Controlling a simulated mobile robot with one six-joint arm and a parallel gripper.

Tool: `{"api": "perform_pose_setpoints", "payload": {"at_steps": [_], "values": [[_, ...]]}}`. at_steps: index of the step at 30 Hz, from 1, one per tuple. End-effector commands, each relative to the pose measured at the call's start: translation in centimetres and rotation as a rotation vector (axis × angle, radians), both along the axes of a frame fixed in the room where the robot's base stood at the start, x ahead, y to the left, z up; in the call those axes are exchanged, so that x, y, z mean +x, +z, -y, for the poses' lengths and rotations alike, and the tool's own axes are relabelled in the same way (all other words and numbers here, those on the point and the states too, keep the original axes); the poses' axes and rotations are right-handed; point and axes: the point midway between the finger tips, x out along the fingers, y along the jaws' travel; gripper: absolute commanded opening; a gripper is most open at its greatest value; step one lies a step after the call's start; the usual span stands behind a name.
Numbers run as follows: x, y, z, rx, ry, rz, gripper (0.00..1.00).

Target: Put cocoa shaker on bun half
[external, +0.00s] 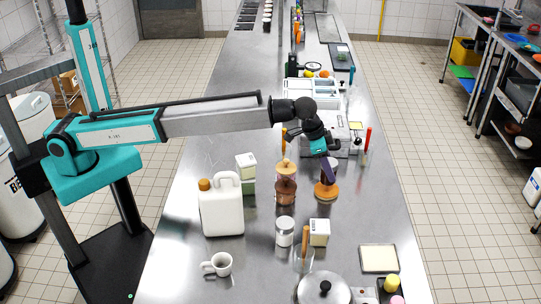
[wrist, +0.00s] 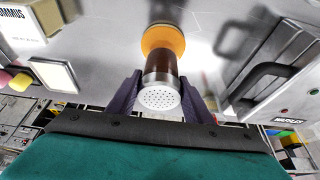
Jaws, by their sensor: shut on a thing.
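The cocoa shaker (wrist: 163,75) is a brown cylinder with a metal collar and a white perforated lid. In the external view the brown shaker (external: 327,178) is upright below my gripper (external: 329,163). In the wrist view my gripper (wrist: 162,100) has its purple fingers on both sides of the shaker, shut on it. The orange-brown bun half (external: 326,194) is directly under the shaker on the steel counter. Its rounded edge (wrist: 163,32) shows behind the shaker in the wrist view. The shaker's base appears at the bun; I cannot tell whether its full weight rests there.
A waffle maker (wrist: 270,75) with a black handle is close by. A tall jar with brown contents (external: 286,187) stands left of the bun. A white jug (external: 222,210), a small carton (external: 319,233) and a metal-lidded jar (external: 285,232) stand nearby. The counter right of the bun is clear.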

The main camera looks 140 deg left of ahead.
Motion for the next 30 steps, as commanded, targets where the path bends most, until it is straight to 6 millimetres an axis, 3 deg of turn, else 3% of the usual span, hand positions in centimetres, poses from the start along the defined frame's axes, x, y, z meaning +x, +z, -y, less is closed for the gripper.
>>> {"api": "perform_pose_setpoints", "payload": {"at_steps": [7,20,21,24,30], "values": [[0.0,-2.1,0.0,0.000,0.000,0.000,0.19],[0.0,-2.5,0.0,0.001,0.000,0.001,0.19],[0.0,-2.5,0.0,0.001,0.000,0.001,0.47],[0.0,-2.5,0.0,0.001,0.000,0.001,0.64],[0.0,-2.5,0.0,0.001,0.000,0.001,0.64]]}}
